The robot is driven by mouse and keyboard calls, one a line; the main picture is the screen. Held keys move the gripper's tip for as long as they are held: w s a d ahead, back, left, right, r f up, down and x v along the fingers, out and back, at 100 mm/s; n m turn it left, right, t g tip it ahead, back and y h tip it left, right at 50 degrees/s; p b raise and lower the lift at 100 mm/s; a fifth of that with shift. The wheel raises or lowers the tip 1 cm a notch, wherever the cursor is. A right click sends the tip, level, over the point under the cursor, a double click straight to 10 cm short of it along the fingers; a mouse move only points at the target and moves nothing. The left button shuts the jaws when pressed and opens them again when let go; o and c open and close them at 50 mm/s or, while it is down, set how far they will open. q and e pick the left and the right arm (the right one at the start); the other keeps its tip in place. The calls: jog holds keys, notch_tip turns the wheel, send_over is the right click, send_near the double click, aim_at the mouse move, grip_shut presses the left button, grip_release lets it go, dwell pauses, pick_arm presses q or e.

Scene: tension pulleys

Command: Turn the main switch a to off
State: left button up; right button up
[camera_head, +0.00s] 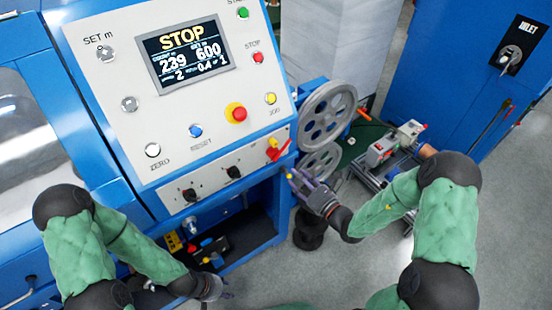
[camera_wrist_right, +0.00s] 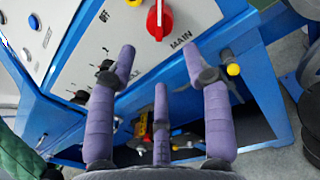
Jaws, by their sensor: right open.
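The main switch (camera_head: 273,150) is a red handle on a yellow plate at the lower right of the grey control panel. In the right wrist view the red handle (camera_wrist_right: 158,18) stands at the top edge, beside the word MAIN; its top is cut off. My right gripper (camera_head: 309,188) is below and right of the switch, apart from it. In the right wrist view its purple fingers (camera_wrist_right: 166,60) are spread open and empty, with the switch beyond the fingertips. My left gripper (camera_head: 218,287) is low at the left, near the machine's lower opening; its fingers are too small to read.
Two black rotary knobs (camera_head: 233,172) sit left of the switch on the same strip. A yellow-tipped lever (camera_wrist_right: 233,69) juts out near the right gripper's fingers. Grey pulleys (camera_head: 328,110) stand right of the panel. A blue cabinet (camera_head: 470,60) is at the right.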

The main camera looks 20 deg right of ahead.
aim_at(279, 156)
jog(key=b+x, duration=0.2)
jog(key=x, duration=0.8)
jog(key=shift+w+a, duration=0.15)
jog(key=shift+w, duration=0.2)
grip_shut()
